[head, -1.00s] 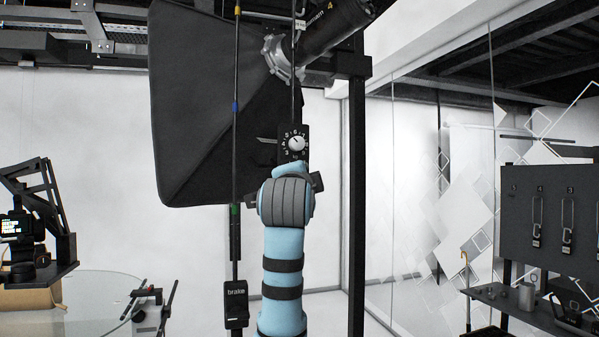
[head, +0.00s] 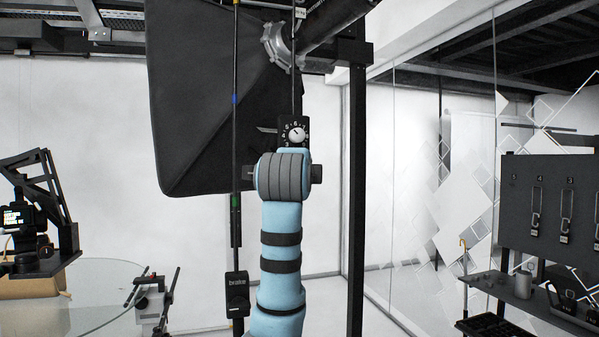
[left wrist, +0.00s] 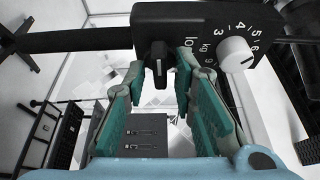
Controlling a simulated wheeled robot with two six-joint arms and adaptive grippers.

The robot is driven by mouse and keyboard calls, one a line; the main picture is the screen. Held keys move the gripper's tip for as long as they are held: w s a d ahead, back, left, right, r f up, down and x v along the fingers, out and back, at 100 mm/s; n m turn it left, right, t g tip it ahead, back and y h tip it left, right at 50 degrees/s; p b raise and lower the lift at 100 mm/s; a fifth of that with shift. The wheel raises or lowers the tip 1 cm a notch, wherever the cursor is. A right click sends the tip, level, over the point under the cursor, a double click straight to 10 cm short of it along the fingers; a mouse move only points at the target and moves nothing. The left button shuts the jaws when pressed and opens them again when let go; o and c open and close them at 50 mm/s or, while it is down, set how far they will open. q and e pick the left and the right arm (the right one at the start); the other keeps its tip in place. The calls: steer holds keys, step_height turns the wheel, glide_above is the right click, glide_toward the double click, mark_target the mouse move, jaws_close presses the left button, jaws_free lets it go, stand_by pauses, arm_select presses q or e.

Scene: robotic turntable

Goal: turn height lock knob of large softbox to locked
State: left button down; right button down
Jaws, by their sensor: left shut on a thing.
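The large black softbox (head: 205,110) hangs at the upper middle in the head view. Below its mount is a black control box (head: 291,122) with a white dial (head: 297,135) and number marks. The left wrist view shows this box (left wrist: 205,18) close up, its white dial (left wrist: 236,56), and a black lever-like knob (left wrist: 158,62) beside a partly hidden label starting "lo". My left gripper (left wrist: 160,72) has its teal fingers on either side of that knob, shut on it. In the head view my arm hides the knob and fingers. My right gripper is in neither view.
A dark cord with a "brake" box (head: 237,293) hangs left of my arm. A black post (head: 357,200) stands to the right. A glass round table (head: 105,300) is at lower left, and a tool board (head: 550,205) with a shelf is at right.

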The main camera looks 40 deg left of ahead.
arm_select(q)
steer(key=c, duration=1.7)
jaws_free()
steer(key=shift+o, duration=0.2)
steer(key=v, duration=1.2)
steer(key=shift+w+a, duration=0.1)
